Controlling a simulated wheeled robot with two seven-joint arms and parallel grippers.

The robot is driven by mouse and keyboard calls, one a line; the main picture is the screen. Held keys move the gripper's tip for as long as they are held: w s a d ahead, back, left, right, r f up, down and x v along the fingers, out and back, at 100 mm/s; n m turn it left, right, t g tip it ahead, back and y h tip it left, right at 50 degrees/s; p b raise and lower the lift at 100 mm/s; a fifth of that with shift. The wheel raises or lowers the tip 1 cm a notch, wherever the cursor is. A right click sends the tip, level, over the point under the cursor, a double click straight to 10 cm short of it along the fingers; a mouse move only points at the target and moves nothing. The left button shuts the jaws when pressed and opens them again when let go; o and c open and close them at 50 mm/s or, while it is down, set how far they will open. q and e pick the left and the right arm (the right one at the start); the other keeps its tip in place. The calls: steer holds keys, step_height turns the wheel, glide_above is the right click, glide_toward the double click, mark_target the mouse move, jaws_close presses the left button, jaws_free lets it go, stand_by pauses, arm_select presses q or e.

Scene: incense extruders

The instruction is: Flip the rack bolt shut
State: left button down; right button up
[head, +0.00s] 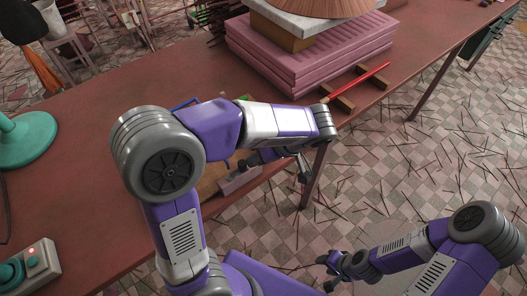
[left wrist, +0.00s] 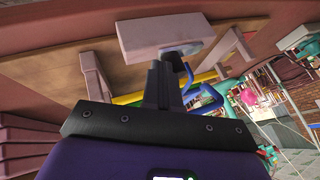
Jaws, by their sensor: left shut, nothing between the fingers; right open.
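My left gripper (head: 246,162) is at the table edge, partly behind my own forearm in the head view. In the left wrist view its dark fingers (left wrist: 167,75) are shut with nothing between them. Their tips are close to a pale block (left wrist: 150,38) with a rounded grey-blue piece (left wrist: 207,47) at its side; I cannot tell if they touch. A bent blue bar (left wrist: 207,102) is just right of the fingers. I cannot tell which part is the rack bolt or its position. My right gripper (head: 333,272) is open, low over the floor, away from the table.
The red-brown table (head: 80,130) carries a stack of pink slabs (head: 300,55), a red stick (head: 360,80) on wooden rests, a teal lamp base (head: 22,140) and a control box with teal knobs (head: 28,268). Thin sticks litter the tiled floor (head: 430,150).

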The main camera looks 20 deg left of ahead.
arm_select(q)
steer(key=w+d+r+p, duration=0.4)
steer(key=d+r, duration=0.4)
steer(key=shift+d, duration=0.15)
arm_select(e)
steer(key=r, duration=0.4)
steer(key=shift+w+d+r, duration=0.1)
steer(key=shift+w+r, duration=0.15)
steer(key=shift+w, duration=0.15)
arm_select(q)
steer(key=shift+w, duration=0.1)
